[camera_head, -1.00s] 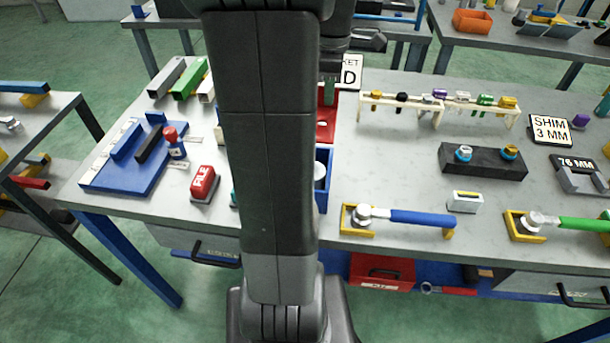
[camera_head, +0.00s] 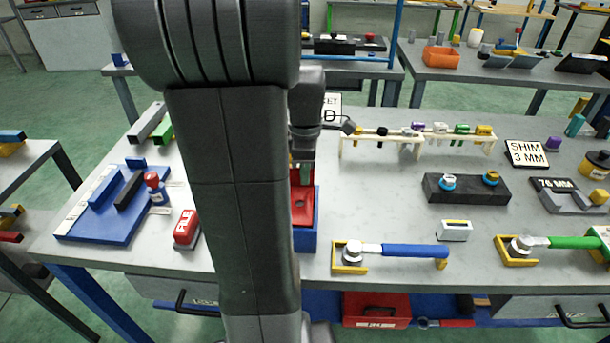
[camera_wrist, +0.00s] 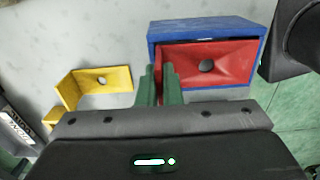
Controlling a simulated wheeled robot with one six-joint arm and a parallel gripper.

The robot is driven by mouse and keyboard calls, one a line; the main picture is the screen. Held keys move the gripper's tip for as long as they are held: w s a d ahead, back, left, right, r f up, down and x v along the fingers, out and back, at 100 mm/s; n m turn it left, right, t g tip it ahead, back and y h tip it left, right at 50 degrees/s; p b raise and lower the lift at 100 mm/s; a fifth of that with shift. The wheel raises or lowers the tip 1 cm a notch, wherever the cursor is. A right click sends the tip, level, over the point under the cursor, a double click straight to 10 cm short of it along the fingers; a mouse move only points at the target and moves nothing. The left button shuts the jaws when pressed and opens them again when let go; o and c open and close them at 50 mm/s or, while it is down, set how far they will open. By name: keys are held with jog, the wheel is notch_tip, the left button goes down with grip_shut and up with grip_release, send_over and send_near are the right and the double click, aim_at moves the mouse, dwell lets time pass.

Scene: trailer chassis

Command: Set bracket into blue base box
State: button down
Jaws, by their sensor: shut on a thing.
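The red bracket (camera_head: 303,208) has a plate with a round hole and an upright end flange. My gripper (camera_head: 304,172) is shut on the flange; its green fingers (camera_wrist: 160,85) show in the wrist view. The blue base box (camera_head: 306,240) stands on the bench. In the wrist view, the bracket plate (camera_wrist: 225,60) lies within the outline of the blue box (camera_wrist: 205,27), with blue walls along its top and right sides. I cannot tell how deep the bracket sits or whether it touches the floor of the box. My arm hides the left side of the box in the head view.
A yellow bracket (camera_wrist: 110,80) lies left of the box in the wrist view. In the head view, a blue-handled tool (camera_head: 405,250) sits right of the box and a red FILE block (camera_head: 186,228) left of it. A cream rack (camera_head: 415,140) stands behind, right.

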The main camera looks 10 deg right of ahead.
jog(key=shift+f, duration=0.5)
jog(key=shift+f, duration=0.25)
jog(key=c, duration=1.6)
grip_release()
jog(key=shift+r, duration=0.1)
notch_tip(320, 180, up, 12)
jog(key=shift+r+p, duration=0.15)
jog(key=shift+p, duration=0.15)
